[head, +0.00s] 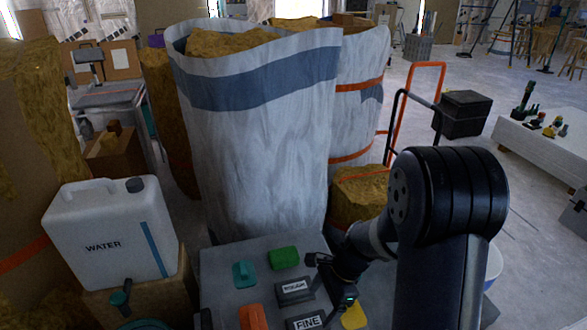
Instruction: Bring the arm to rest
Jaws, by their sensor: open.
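My arm (440,200) rises at the lower right of the head view and bends down to the left. My gripper (318,272) is at its end, low over the grey work surface (222,290). Its jaws are small and dark in this view, and they look open with nothing held. They are close to the grey block marked ROUGH (293,291); I cannot tell whether they touch it. Part of the gripper and the surface behind it is hidden by the arm.
On the surface are a FINE block (306,322), a green block (283,258), a teal item (244,274), an orange item (252,317) and a yellow item (354,316). A white water canister (110,235) stands left.

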